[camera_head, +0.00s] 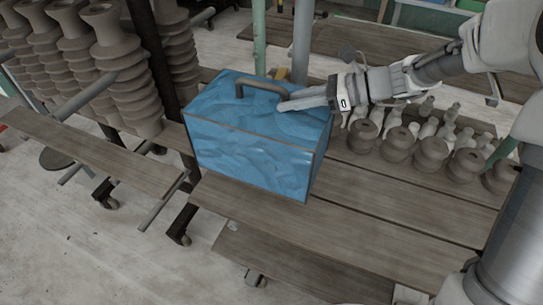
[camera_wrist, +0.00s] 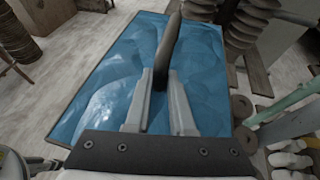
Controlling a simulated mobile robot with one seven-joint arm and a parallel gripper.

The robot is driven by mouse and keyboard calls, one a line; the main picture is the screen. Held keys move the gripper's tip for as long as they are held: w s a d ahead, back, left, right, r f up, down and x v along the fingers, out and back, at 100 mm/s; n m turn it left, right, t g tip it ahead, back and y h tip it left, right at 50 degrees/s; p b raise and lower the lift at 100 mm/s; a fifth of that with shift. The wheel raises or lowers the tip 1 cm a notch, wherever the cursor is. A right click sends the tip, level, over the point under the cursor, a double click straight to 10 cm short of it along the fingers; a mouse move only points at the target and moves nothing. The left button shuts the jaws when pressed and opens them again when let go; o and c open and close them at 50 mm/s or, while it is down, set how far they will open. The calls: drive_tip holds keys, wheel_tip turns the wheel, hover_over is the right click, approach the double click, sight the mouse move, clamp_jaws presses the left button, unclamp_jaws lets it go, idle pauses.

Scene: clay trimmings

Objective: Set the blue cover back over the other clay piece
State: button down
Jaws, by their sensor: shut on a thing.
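The blue cover (camera_head: 255,145) is a box with dark edges and a wrinkled, film-like blue surface. It is upright at the left part of the slatted wooden shelf; I cannot tell whether its lower edge touches the boards. A brown bar handle (camera_head: 258,83) stands on its top. My gripper (camera_head: 285,103) reaches in from the right and is shut on the handle's near end. In the wrist view, the fingers (camera_wrist: 162,75) lie on both sides of the handle (camera_wrist: 169,42), above the blue top (camera_wrist: 105,75). Anything under the cover is hidden, and I cannot single out the other clay piece.
Several brown clay pots (camera_head: 397,143) and small pale pieces stand right of the cover. A green post (camera_head: 259,40) rises behind the cover. The front boards (camera_head: 370,225) are bare.

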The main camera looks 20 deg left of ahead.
wheel_tip(320, 180, down, 8)
drive_tip(key=shift+b, duration=0.45)
drive_tip(key=shift+f, duration=0.1)
drive_tip(key=c, duration=0.8)
unclamp_jaws()
drive_tip(key=shift+f, duration=0.1)
drive_tip(key=shift+o, duration=0.2)
